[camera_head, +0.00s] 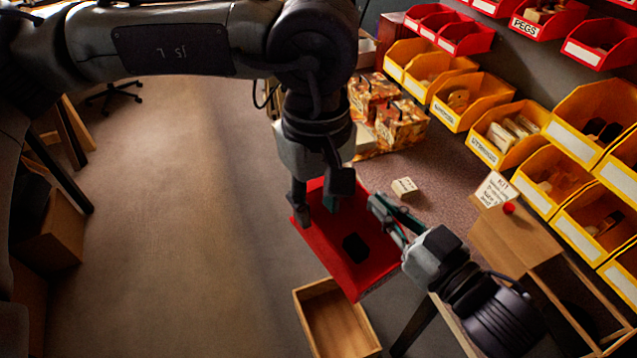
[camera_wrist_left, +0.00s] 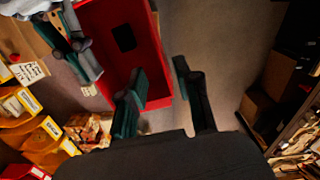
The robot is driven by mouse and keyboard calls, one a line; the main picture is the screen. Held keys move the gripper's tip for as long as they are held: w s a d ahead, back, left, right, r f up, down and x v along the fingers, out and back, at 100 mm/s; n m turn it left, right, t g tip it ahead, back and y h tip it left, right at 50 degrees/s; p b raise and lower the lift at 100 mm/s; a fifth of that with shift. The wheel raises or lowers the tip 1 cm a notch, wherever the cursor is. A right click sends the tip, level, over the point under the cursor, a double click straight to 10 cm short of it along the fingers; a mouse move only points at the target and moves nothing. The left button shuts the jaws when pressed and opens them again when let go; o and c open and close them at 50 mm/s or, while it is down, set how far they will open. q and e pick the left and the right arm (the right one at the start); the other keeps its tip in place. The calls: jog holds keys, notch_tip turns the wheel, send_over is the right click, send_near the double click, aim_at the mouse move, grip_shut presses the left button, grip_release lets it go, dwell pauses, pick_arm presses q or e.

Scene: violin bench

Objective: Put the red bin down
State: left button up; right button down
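The red bin (camera_head: 341,249) is tilted in the head view, with a dark patch inside. It also shows in the left wrist view (camera_wrist_left: 112,62). My left gripper (camera_head: 321,196) is at its far-left rim, one finger inside and one outside. In the left wrist view its fingers (camera_wrist_left: 160,72) stand apart, with a gap beside the bin wall. My right gripper (camera_head: 378,202) is at the bin's right rim, its fingers close together around the edge. The gripper and arm hide parts of the rim. I cannot tell what, if anything, supports the bin's underside.
A wooden tray (camera_head: 299,308) is below the bin in the head view. A small labelled block (camera_head: 404,188) and patterned boxes (camera_head: 401,124) sit beyond. Yellow bins (camera_head: 472,101) and a wooden stand with a card (camera_head: 515,236) fill the right. Open floor (camera_head: 180,220) lies left.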

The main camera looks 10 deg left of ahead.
aim_at(317, 240)
pick_arm(q)
notch_tip(317, 240, down, 9)
jog(key=shift+r, duration=0.1)
jog(key=shift+c, duration=0.3)
grip_shut()
pick_arm(e)
jog(key=c, duration=1.2)
grip_release()
jog(key=shift+c, duration=0.2)
jog(key=shift+r, duration=0.1)
